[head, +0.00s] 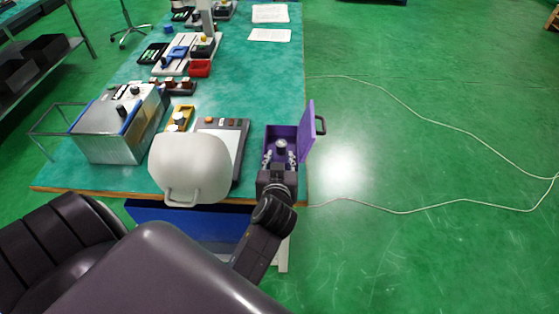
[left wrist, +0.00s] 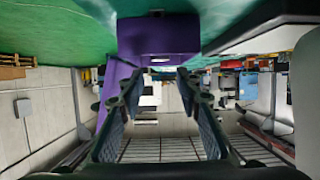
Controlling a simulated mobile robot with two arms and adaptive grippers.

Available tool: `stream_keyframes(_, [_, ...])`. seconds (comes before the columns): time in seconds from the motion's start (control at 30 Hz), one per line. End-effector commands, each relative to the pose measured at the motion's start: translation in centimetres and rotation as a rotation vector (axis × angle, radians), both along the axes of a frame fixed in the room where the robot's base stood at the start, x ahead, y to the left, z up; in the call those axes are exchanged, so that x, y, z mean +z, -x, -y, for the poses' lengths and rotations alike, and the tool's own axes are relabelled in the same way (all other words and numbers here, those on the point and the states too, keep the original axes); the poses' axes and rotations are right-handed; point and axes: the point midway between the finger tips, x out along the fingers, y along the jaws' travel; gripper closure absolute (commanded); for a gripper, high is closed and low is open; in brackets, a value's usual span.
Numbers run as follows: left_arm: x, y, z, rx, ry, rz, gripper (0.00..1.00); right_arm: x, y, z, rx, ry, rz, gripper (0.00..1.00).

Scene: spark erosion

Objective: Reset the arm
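My left gripper (head: 280,156) is at the near side of an open purple box (head: 271,134) at the table's right front corner. Its two fingers are spread apart with nothing between them, which also shows in the left wrist view (left wrist: 158,82). A small round silver-grey part (head: 281,146) shows just beyond the fingertips, inside the box. The box's purple lid (head: 306,132) stands open on the right, with a dark handle. In the left wrist view the purple box (left wrist: 158,35) is at the top. My right gripper is in neither view.
A white rounded object with a handle (head: 190,163) stands left of the gripper, by a grey panel (head: 238,163). A pale cable (head: 420,110) loops over open floor right.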

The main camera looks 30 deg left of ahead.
Motion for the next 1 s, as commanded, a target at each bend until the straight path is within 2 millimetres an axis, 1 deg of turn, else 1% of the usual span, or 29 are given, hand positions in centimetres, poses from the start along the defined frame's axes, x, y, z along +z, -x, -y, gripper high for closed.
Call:
stream_keyframes(0.03, [0.1, 0.4, 0.2, 0.0, 0.001, 0.0, 0.68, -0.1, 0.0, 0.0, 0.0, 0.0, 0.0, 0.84])
stream_keyframes(0.17, [0.4, 0.9, 0.5, 0.001, 0.0, -0.001, 0.68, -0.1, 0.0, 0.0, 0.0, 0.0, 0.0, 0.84])
stream_keyframes(0.67, [0.5, 0.9, 0.5, 0.001, 0.0, 0.0, 0.68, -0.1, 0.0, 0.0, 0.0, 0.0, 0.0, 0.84])
stream_keyframes(0.77, [0.2, 1.3, 0.5, -0.001, 0.002, -0.015, 0.68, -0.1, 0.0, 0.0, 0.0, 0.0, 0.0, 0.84])
stream_keyframes(0.87, [-1.0, 3.1, 0.6, -0.02, 0.013, -0.091, 0.68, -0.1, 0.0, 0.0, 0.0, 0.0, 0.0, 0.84])
stream_keyframes(0.97, [-3.3, 6.6, 1.7, -0.079, 0.04, -0.24, 0.68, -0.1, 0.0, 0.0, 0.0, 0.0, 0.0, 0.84])
stream_keyframes(1.0, [-4.3, 8.2, 2.4, -0.118, 0.052, -0.31, 0.68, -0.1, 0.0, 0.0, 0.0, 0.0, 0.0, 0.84])
